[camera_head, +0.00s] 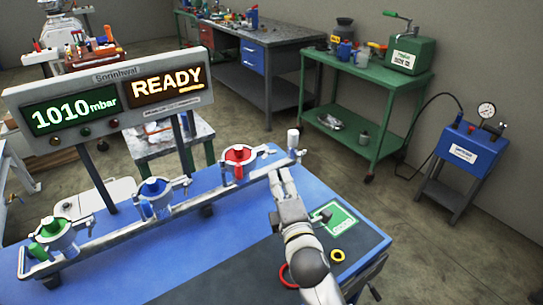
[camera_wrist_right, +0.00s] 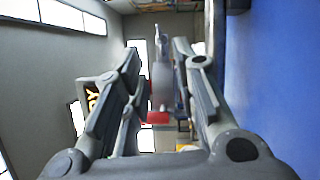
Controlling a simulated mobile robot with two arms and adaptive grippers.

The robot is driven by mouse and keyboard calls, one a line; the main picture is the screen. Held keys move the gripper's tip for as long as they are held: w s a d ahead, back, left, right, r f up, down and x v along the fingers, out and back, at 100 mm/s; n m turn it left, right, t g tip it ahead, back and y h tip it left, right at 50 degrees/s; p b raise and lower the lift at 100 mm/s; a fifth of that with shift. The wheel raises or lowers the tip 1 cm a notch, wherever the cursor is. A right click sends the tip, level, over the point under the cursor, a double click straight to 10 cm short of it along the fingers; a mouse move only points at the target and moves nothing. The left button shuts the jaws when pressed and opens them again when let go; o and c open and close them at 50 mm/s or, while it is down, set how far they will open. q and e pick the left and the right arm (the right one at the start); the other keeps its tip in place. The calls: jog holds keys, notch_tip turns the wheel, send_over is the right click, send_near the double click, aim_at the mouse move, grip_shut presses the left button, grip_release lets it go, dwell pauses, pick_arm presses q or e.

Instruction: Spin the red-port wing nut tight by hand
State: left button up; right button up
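The red port (camera_head: 238,155) sits at the right part of the metal rail on the blue table, with a red wing-shaped top in a pale ring clamp. My right gripper (camera_head: 281,178) is to the right of the red port, apart from it in the head view, pointing toward the rail. In the right wrist view the fingers of the right gripper (camera_wrist_right: 158,65) are spread with a gap between them. Blurred grey and red parts (camera_wrist_right: 158,117) show beyond that gap; I cannot tell which part is the wing nut. My left gripper is not in view.
A blue port (camera_head: 155,190) and a green port (camera_head: 50,230) stand farther left on the rail (camera_head: 110,236). A display (camera_head: 110,98) reads 1010 mbar and READY. A red ring (camera_head: 288,277), a yellow ring (camera_head: 338,255) and a green card (camera_head: 335,217) lie near the right arm.

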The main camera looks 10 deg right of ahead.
aim_at(271, 155)
jog(key=w, duration=0.9)
jog(key=shift+w+r, duration=0.2)
jog(key=shift+w, duration=0.15)
jog(key=shift+c, duration=0.4)
jog(key=c, duration=0.5)
jog(key=shift+s+r, duration=0.1)
grip_shut()
